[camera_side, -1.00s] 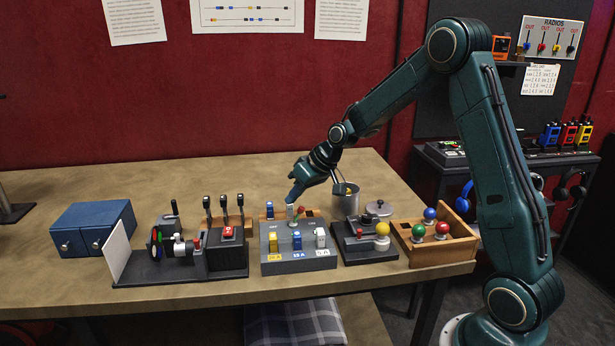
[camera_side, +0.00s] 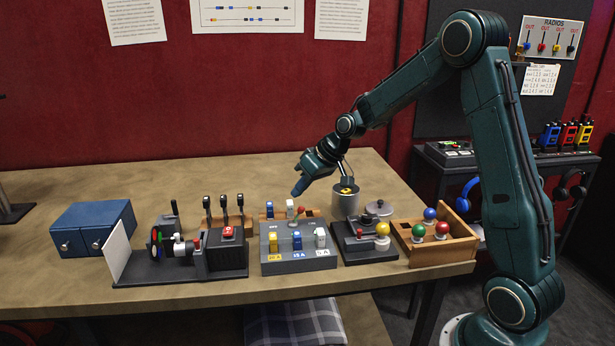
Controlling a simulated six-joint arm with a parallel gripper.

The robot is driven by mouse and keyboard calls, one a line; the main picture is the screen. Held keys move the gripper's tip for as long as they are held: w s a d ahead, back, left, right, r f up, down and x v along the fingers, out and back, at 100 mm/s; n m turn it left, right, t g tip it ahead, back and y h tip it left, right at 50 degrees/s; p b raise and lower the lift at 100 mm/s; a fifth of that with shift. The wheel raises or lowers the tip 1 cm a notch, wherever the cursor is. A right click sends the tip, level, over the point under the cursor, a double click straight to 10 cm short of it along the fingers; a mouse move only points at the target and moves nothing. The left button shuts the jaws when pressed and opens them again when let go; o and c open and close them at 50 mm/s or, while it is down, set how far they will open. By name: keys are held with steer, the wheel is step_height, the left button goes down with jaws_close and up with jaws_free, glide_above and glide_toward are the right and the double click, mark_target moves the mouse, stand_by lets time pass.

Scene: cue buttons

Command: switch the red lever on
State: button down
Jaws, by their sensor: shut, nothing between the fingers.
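A small red-knobbed lever (camera_side: 300,209) stands up among the parts just behind the grey fuse box (camera_side: 299,262). Another short lever with a red knob (camera_side: 363,232) is on the dark box (camera_side: 352,247) to the right. I cannot tell either lever's on or off position at this size. My gripper (camera_side: 296,194) points down and left, with a blue tip, just above and left of the lever behind the fuse box. It looks apart from the lever. It is shut and holds nothing.
A metal pot (camera_side: 345,202) stands under my wrist. A wooden tray (camera_side: 450,243) with coloured balls is at the right. Black levers (camera_side: 223,204) and a device with a red button (camera_side: 228,232) are to the left. A blue box (camera_side: 93,228) stands further left.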

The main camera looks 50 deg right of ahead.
steer(key=s+d+f+v, duration=0.1)
steer(key=v, duration=0.6)
steer(key=shift+s+r, duration=0.25)
steer(key=shift+r, duration=0.05)
steer(key=s+a+r+h, duration=0.2)
steer(key=s+a+r, duration=0.4)
steer(key=s+a, duration=0.45)
steer(key=s+a+g, duration=0.1)
steer(key=s+a, duration=0.2)
steer(key=s, duration=1.2)
steer(key=shift+a+h, duration=0.3)
steer(key=shift+a, duration=0.05)
steer(key=shift+s+r, duration=0.1)
